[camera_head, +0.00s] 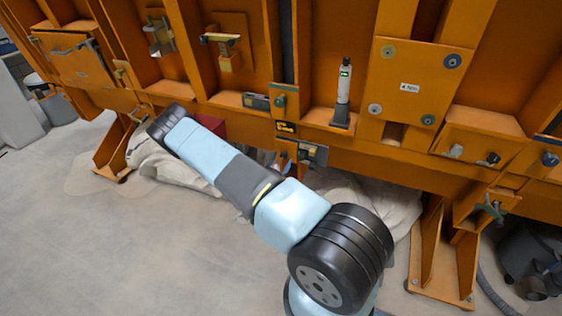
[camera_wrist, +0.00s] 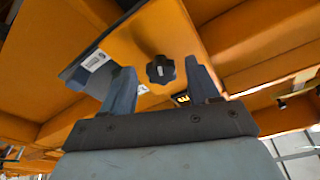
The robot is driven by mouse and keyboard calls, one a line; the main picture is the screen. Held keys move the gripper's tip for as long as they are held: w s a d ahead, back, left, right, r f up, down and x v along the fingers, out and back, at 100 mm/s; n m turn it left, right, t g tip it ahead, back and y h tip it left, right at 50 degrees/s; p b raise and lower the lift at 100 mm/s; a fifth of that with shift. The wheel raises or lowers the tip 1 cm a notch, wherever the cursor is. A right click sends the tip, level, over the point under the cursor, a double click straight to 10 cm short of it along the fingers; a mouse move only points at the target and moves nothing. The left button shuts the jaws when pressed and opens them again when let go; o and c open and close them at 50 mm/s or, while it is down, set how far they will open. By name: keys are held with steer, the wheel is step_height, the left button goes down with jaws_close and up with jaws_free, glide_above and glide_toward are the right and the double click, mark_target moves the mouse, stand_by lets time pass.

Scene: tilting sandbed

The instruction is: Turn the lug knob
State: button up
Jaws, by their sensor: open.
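The lug knob (camera_wrist: 160,69) is black and lobed. It sits on an orange plate (camera_wrist: 178,35) in the wrist view. My gripper (camera_wrist: 163,80) is open, with one grey finger to the left of the knob and the other to its right. A gap shows between the knob and each finger, and nothing is held. I cannot tell how far the fingertips reach along the knob's depth. In the head view my arm crosses the middle, and I cannot clearly make out the gripper or this knob there.
A dark box with a white label (camera_wrist: 95,60) is left of the knob. In the head view, the orange frame (camera_head: 340,145) spans the back, carrying a grey upright cylinder (camera_head: 344,85) and a plate with several round fittings (camera_head: 412,85). Pale cloth (camera_head: 370,197) lies underneath. The floor (camera_head: 130,250) at left is clear.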

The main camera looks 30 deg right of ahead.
steer(key=shift+w+d+r, duration=0.15)
steer(key=shift+w+d, duration=0.1)
steer(key=shift+d, duration=0.1)
steer(key=c, duration=0.9)
steer(key=shift+a, duration=0.25)
steer(key=shift+c, duration=0.2)
steer(key=shift+d, duration=0.15)
